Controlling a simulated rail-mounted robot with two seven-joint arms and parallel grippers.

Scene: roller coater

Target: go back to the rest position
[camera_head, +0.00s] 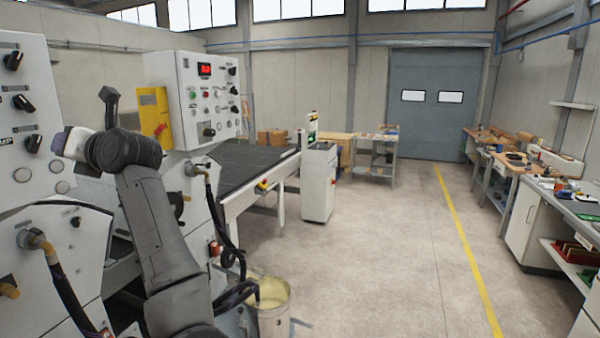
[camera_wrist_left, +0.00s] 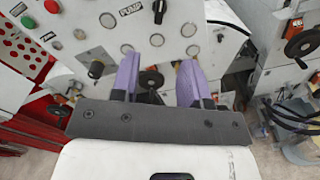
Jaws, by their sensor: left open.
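My left arm rises from the bottom left of the head view, and its wrist is in front of the coater's control panels. My left gripper (camera_head: 64,141) is at the far left, pointing toward the near control panel (camera_head: 20,110). In the left wrist view, the two purple fingers of my left gripper (camera_wrist_left: 158,80) are apart with nothing between them. Beyond them is the white panel (camera_wrist_left: 200,50) with a PUMP label and dark knobs (camera_wrist_left: 96,70). I cannot tell the exact gap between fingertips and panel. My right gripper is not in view.
A second control panel (camera_head: 205,100) with a red display stands behind my wrist. Hoses hang above a bucket (camera_head: 271,305) near the bottom. A dark conveyor table (camera_head: 250,165) extends beyond. Workbenches (camera_head: 560,205) line the right wall. The floor (camera_head: 400,250) between is clear.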

